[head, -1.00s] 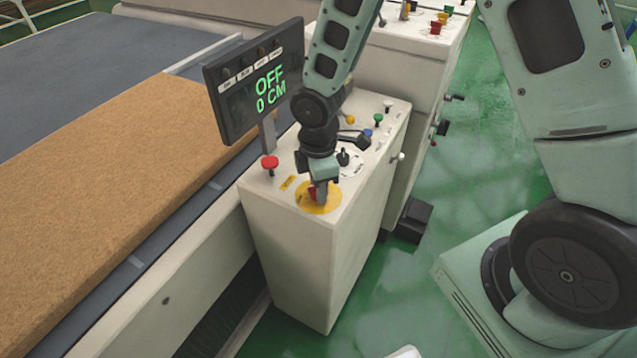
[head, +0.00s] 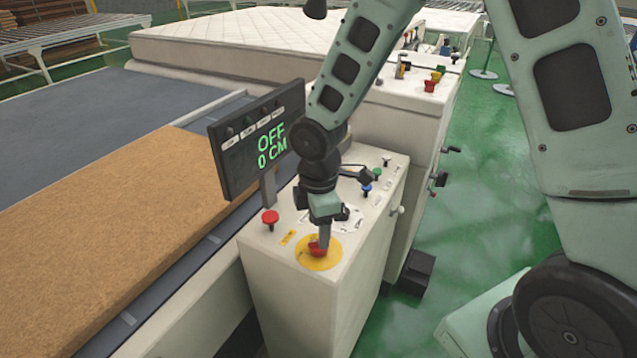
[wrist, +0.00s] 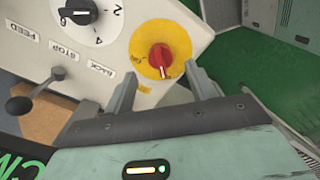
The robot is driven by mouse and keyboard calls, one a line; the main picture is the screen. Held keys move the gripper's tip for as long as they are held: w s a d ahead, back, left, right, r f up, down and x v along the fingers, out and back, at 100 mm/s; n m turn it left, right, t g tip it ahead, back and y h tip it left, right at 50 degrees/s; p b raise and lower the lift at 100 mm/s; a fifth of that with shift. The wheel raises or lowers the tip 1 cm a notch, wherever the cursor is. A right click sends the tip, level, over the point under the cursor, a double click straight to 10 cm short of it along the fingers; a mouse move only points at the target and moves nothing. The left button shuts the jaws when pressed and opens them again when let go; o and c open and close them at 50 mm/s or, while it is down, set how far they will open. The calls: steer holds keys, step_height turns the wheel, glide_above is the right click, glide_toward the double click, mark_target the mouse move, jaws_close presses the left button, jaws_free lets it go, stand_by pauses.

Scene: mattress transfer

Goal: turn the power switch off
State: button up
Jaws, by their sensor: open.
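The power switch is a red rotary knob (head: 318,250) on a round yellow plate (head: 306,257), on top of the white control box near its front end. The wrist view shows the knob (wrist: 160,57) clearly, with its pale pointer line and small print on the plate (wrist: 143,47). My gripper (head: 325,242) points down over the knob. In the wrist view my gripper (wrist: 164,78) is open, its two fingers apart, and the knob shows just beyond the gap between the tips. I cannot tell whether a finger touches it. The display (head: 257,140) reads OFF and 0 CM.
A black lever (wrist: 35,95) and a numbered dial (wrist: 80,10) are close by on the panel. A brown board (head: 110,220) lies on the conveyor at left.

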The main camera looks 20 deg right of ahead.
step_height(320, 180, up, 12)
steer(key=shift+r, duration=0.25)
stand_by(0.4)
steer(key=s+a+m, duration=0.3)
steer(key=s+m, duration=0.1)
steer(key=s, duration=0.6)
steer(key=s+a+m, duration=0.3)
steer(key=s+m, duration=0.1)
steer(key=s, duration=0.6)
steer(key=shift+a+r+m+y, duration=0.2)
steer(key=shift+r+m+y, duration=0.05)
steer(key=shift+m+y, duration=0.05)
stand_by(0.5)
